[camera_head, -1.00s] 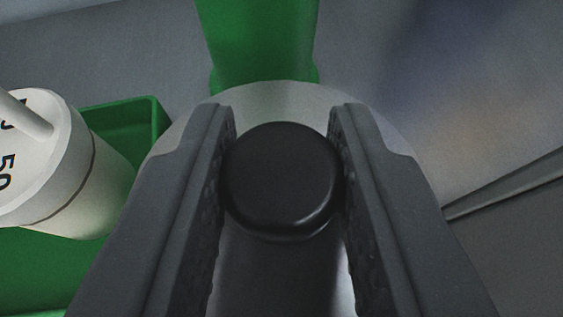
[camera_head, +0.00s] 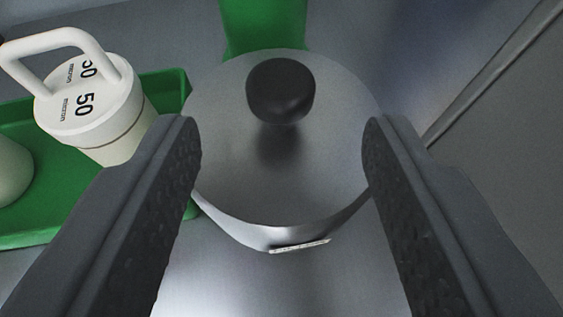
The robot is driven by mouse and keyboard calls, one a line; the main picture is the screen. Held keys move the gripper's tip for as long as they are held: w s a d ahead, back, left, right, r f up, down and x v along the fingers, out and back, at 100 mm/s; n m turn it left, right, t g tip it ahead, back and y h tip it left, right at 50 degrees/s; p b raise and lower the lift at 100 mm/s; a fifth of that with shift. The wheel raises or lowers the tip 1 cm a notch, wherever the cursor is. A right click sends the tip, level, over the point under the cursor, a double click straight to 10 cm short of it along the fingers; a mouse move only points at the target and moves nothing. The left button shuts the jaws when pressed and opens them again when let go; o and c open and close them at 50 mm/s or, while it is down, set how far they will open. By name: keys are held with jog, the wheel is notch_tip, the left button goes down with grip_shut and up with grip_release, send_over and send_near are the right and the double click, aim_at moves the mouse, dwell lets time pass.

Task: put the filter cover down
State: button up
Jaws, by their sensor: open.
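The filter cover (camera_head: 235,165) is a round, silvery metal lid with a black knob (camera_head: 281,90) on top. It sits level on the grey surface, or on something hidden beneath it; I cannot tell which. My gripper (camera_head: 283,130) is open and empty. Its two dark, textured fingers stand wide apart on the near side of the cover, clear of the knob. A small light label or plate shows on the near side below the cover's rim.
At left, a green tray (camera_head: 30,236) holds a white handled filter (camera_head: 88,105) marked 50 micron and another pale rounded object (camera_head: 12,170). A green upright part (camera_head: 262,25) stands behind the cover. Bare grey surface (camera_head: 260,290) lies in front.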

jog(key=shift+v, duration=2.95)
jog(key=d+r, duration=0.3)
jog(key=r, duration=0.7)
jog(key=d+r, duration=0.3)
jog(key=r, duration=0.7)
jog(key=s+d+r+t, duration=0.1)
jog(key=s+d+r, duration=0.3)
jog(key=r, duration=0.3)
jog(key=s+d+r, duration=0.4)
jog(key=d+r, duration=0.1)
jog(key=r, duration=0.2)
jog(key=s+d+r+m+t+h, duration=0.1)
jog(key=s+d+r, duration=0.3)
jog(key=r, duration=0.4)
jog(key=shift+s+d+t, duration=0.3)
jog(key=shift+s+d, duration=0.1)
